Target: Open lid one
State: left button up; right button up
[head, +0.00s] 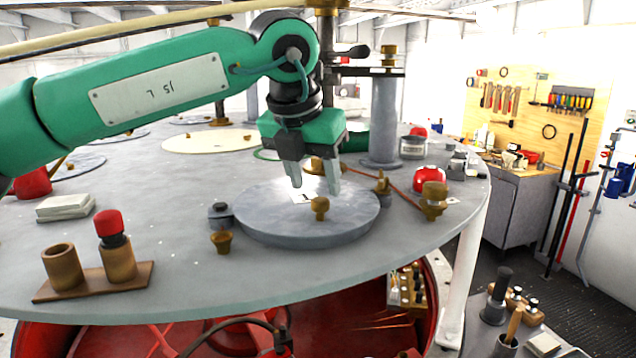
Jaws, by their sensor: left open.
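Lid one appears to be the round grey lid (265,226) lying flat on the large round grey deck, with a label partly showing a "1". A small brass knob (320,207) stands at the lid's near side. My left gripper (314,192) points down over the lid, with its two fingers apart and nothing between them. The fingertips are just behind and above the knob; I cannot tell whether they touch the lid. A brass fitting (382,186) stands at the lid's right edge, and a dark grey block (221,215) at its left edge. My right gripper is not in view.
A grey post (384,125) rises behind the lid on the right. A red dome (429,179) and a brass fitting (433,202) stand to the right. A brown two-cup holder (92,283) is at the front left. The deck's front middle is mostly clear.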

aim_at(320, 200)
pick_arm(q)
jog(key=shift+p+x, duration=0.4)
jog(key=shift+x, duration=1.4)
jog(key=shift+s+d, duration=0.1)
jog(key=shift+s, duration=0.05)
grip_shut()
